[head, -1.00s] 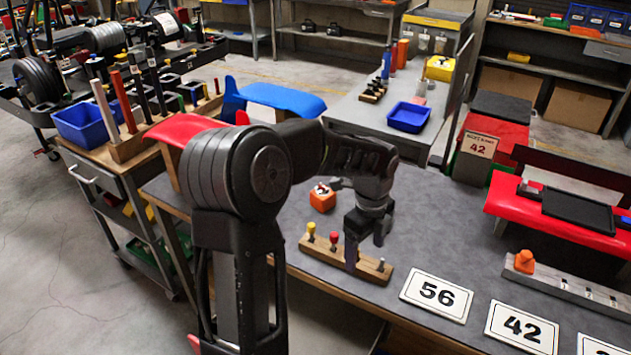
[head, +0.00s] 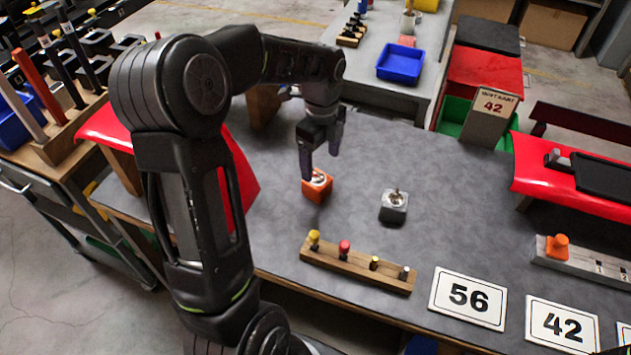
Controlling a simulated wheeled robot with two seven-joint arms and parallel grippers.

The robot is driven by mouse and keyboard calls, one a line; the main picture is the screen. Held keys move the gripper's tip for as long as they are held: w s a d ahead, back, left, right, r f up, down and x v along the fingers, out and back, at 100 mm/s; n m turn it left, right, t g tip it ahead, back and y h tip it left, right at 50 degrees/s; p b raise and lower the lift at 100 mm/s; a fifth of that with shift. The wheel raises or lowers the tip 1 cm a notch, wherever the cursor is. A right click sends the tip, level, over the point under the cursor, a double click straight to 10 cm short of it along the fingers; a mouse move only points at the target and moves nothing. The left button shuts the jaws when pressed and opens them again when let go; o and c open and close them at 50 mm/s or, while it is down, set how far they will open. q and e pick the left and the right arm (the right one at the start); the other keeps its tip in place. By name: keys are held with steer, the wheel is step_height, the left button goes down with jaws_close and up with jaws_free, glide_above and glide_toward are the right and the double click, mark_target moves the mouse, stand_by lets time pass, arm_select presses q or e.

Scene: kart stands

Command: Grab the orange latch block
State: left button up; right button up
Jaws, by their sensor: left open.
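The orange latch block (head: 317,189) is a small cube with a whitish top and a dark fitting on it. It stands on the grey tabletop, left of the grey latch block (head: 393,206). My left gripper (head: 321,164) is open and points down at the orange block. Its nearer finger overlaps the block's top left in the picture, and the other finger hangs behind and to the right. I cannot tell whether a finger touches the block. The fingers hide part of the block's top. My right gripper is not in view.
A wooden peg rack (head: 357,265) with yellow and red knobs lies in front of the blocks. Number cards 56 (head: 468,298) and 42 (head: 562,327) lie at the front right. A red panel (head: 238,180) stands close on the left. The tabletop behind the grey block is clear.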

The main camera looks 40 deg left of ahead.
mark_target(318, 173)
arm_select(q)
steer(key=shift+a+f, duration=0.15)
steer(key=shift+f, duration=1.2)
steer(key=shift+a+f+p, duration=0.15)
steer(key=shift+f+p, duration=0.25)
steer(key=shift+f, duration=0.95)
steer(key=shift+a+f+p, duration=0.15)
steer(key=shift+f+p, duration=0.25)
steer(key=shift+f, duration=0.9)
steer(key=c, duration=1.6)
steer(key=shift+c, duration=0.2)
steer(key=shift+r, duration=0.15)
step_height(318, 173, up, 10)
steer(key=shift+f+b, duration=0.1)
steer(key=shift+b, duration=0.55)
